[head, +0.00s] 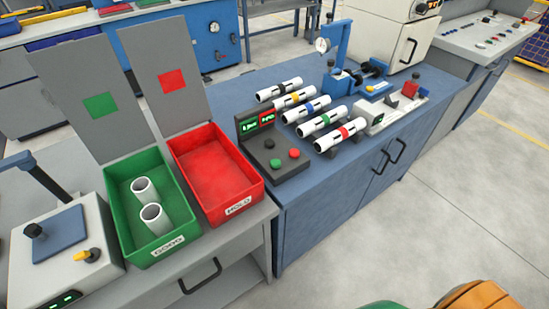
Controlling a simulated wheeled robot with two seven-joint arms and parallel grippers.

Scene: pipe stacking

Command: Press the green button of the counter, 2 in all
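The counter (281,177) is a dark grey box with a sloped front, standing near the left end of the blue workbench. Its upright back carries a green-lit display (248,127) and a red-framed display (267,118); their digits are too small to read. The green button (275,163) is on the sloped face, left of the red button (294,153). A black knob (269,143) sits above them. Nothing covers the buttons. Neither of my grippers shows in the head view.
Several white pipes with coloured bands (341,135) lie on holders right of the counter. A grey box (65,262) stands at left. The floor in front (430,205) is clear.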

